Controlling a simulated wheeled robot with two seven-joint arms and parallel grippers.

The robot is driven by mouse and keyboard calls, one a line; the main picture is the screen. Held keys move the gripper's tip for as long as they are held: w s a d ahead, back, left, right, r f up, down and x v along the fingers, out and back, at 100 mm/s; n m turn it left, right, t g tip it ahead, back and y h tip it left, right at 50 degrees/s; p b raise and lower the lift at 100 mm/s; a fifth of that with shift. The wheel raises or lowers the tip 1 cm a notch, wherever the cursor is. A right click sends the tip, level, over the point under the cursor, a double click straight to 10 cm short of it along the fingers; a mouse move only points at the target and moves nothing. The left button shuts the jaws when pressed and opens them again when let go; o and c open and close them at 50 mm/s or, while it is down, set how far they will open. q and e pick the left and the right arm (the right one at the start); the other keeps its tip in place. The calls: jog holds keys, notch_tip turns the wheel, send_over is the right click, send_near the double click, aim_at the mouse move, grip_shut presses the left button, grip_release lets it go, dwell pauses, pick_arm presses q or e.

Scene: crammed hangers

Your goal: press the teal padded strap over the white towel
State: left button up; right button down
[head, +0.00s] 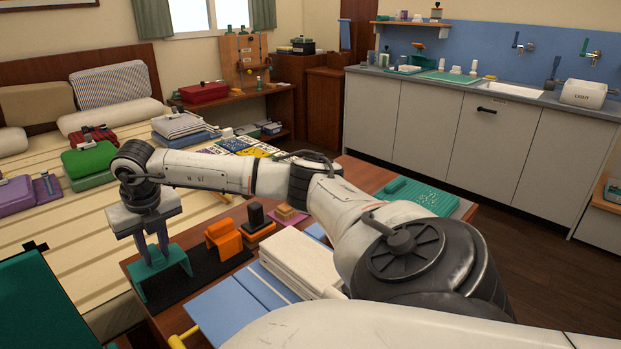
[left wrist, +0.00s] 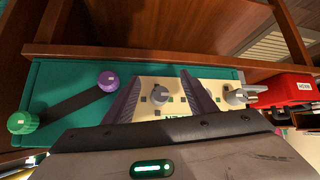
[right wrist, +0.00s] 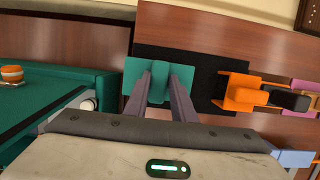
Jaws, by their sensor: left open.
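The teal padded strap (head: 162,275), a bridge-shaped piece with a raised grip, is at the left end of the black mat (head: 215,270). My right gripper (head: 154,250) points down over it. In the right wrist view its fingers (right wrist: 160,80) close on either side of the raised grip of the teal piece (right wrist: 134,78). A white folded stack (head: 303,257), which looks like the white towel, lies to the right, partly behind my right arm. My left gripper (left wrist: 160,75) is open and empty, its fingers around the view of a grey knob (left wrist: 161,95); whether they touch is unclear.
Orange pieces (head: 223,238) stand on the black mat beside the strap. Blue panels (head: 240,305) lie in front of the white stack. The left wrist faces a teal board (left wrist: 60,75) with a purple knob (left wrist: 108,81), beside a red box (left wrist: 290,90).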

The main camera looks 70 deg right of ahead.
jog(key=shift+s+a+f, duration=0.2)
jog(key=shift+f, duration=0.55)
jog(key=shift+w+d+r+p, duration=0.1)
jog(key=shift+w+r+p, duration=0.05)
jog(key=shift+r+p, duration=1.1)
jog(key=shift+r, duration=0.05)
jog(key=shift+r+p, duration=0.55)
jog(key=shift+r, duration=0.3)
notch_tip(320, 180, up, 2)
jog(key=shift+d+r+p, duration=0.1)
jog(key=shift+p, duration=0.7)
jog(key=shift+r, duration=0.3)
jog(key=shift+r+p, duration=1)
jog(key=shift+r, duration=0.05)
pick_arm(q)
jog(key=r, duration=0.1)
jog(key=a+r, duration=0.1)
jog(key=s+r, duration=0.1)
jog(key=r, duration=0.1)
jog(key=shift+a+r, duration=0.1)
jog(key=shift+a, duration=0.2)
jog(key=shift+w, duration=0.1)
